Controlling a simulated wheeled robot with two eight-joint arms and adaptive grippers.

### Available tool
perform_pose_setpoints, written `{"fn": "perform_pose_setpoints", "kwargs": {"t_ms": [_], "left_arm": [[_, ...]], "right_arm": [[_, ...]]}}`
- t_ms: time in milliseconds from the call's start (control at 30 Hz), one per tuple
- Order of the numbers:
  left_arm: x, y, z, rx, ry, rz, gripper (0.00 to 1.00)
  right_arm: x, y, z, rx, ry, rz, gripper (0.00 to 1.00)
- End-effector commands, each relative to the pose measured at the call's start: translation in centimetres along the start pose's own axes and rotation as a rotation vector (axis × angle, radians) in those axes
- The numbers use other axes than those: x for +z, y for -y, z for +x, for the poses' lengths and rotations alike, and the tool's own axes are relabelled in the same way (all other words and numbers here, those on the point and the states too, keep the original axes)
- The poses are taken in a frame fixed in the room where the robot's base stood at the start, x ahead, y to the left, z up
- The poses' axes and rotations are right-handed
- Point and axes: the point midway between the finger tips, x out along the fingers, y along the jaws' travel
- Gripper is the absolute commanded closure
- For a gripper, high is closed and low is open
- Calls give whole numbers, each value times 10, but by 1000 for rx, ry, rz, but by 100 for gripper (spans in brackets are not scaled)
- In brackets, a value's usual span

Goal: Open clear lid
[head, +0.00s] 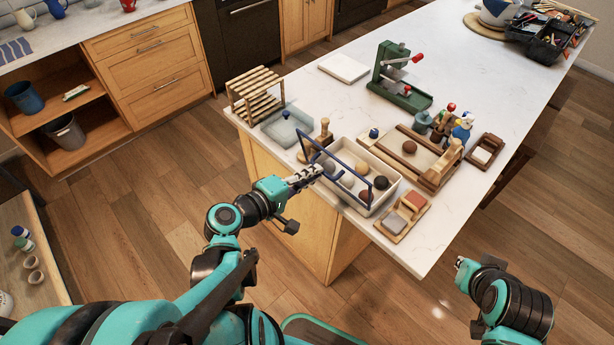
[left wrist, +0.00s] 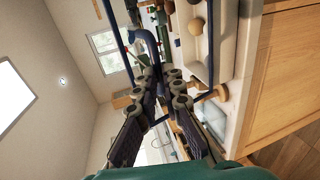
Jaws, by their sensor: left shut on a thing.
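A cream tray (head: 388,194) with several clay balls sits near the counter's front edge. Its clear lid has a dark blue frame (head: 334,158); the see-through pane is hard to make out. The frame stands tilted up over the tray, its exact angle unclear. My left gripper (head: 309,176) is at the lid's near side, shut on its blue handle (head: 325,166). In the left wrist view the curved blue handle (left wrist: 148,38) runs between the fingertips (left wrist: 163,78). The frame's bars pass on both sides. My right gripper (head: 464,265) hangs off the counter, its fingers hard to see.
A wooden rack (head: 256,95), a pale clear-sided tray (head: 286,127) and a wooden stamp (head: 325,131) stand left of the tray. A green press (head: 398,76) stands behind. The counter's right front is clear.

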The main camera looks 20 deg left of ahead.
Motion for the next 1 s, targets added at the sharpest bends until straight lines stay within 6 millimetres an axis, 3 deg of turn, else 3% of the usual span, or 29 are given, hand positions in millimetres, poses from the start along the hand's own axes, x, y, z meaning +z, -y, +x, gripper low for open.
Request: {"fn": "perform_pose_setpoints", "kwargs": {"t_ms": [33, 267, 300, 367, 400, 1000], "left_arm": [[6, 12, 1, -30, 16, 23, 100], [6, 11, 1, -30, 16, 24, 100], [6, 11, 1, -30, 16, 24, 86], [6, 11, 1, -30, 17, 25, 70], [6, 11, 1, -30, 16, 25, 69], [4, 9, 0, -30, 11, 22, 69]], "right_arm": [[2, 0, 2, 0, 0, 0, 100], [2, 0, 2, 0, 0, 0, 100], [2, 0, 2, 0, 0, 0, 100], [2, 0, 2, 0, 0, 0, 100], [2, 0, 2, 0, 0, 0, 100], [1, 0, 1, 0, 0, 0, 100]]}}
